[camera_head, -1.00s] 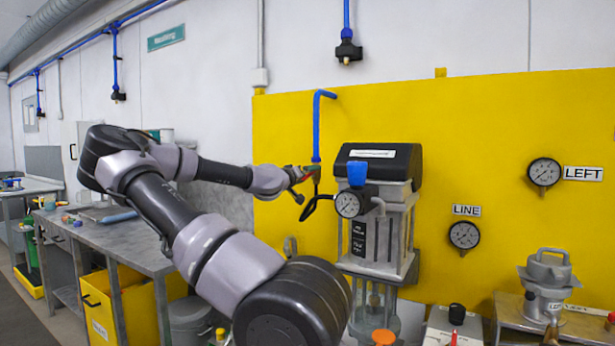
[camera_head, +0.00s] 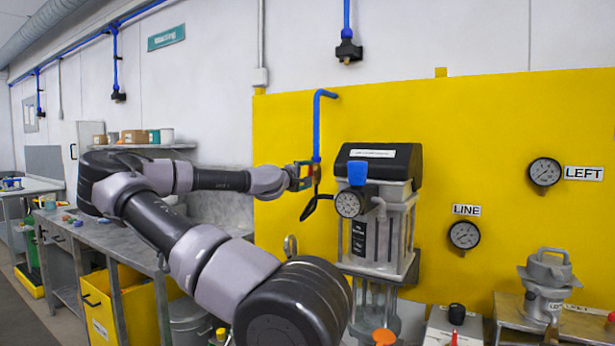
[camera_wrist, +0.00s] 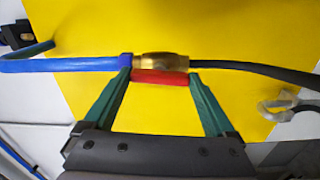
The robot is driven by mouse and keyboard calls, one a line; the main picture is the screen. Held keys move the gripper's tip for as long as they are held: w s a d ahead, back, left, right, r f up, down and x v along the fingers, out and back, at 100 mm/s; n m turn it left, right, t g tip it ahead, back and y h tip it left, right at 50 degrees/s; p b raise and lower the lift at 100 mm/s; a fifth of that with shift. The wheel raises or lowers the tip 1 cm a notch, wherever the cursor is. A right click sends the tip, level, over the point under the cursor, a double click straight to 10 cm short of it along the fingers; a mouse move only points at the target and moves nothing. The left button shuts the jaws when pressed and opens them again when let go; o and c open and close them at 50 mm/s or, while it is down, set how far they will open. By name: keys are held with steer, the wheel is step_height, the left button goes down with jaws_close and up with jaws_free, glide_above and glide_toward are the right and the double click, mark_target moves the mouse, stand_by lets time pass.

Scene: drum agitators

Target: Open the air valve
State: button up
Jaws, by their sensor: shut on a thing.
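The air valve has a brass body (camera_wrist: 165,60) between a blue pipe (camera_wrist: 70,65) and a black hose (camera_wrist: 250,72) in the wrist view. Its red lever (camera_wrist: 160,77) lies alongside the brass body, roughly in line with the pipe. My gripper (camera_wrist: 161,79) has its green fingers at the two ends of the red lever and is shut on it. In the head view my gripper (camera_head: 306,176) is at the valve, below the blue drop pipe (camera_head: 316,130); the lever is small and partly hidden there.
A grey pump unit (camera_head: 375,215) with a blue knob and a gauge stands close to the right. LINE (camera_head: 464,235) and LEFT (camera_head: 544,172) gauges hang on the yellow panel (camera_head: 470,130). A grey bench (camera_head: 120,240) is at left.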

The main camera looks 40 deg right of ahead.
steer(key=shift+n, duration=0.6)
steer(key=o, duration=1.1)
steer(key=shift+c, duration=0.2)
steer(key=v, duration=1.1)
steer(key=shift+d, duration=0.1)
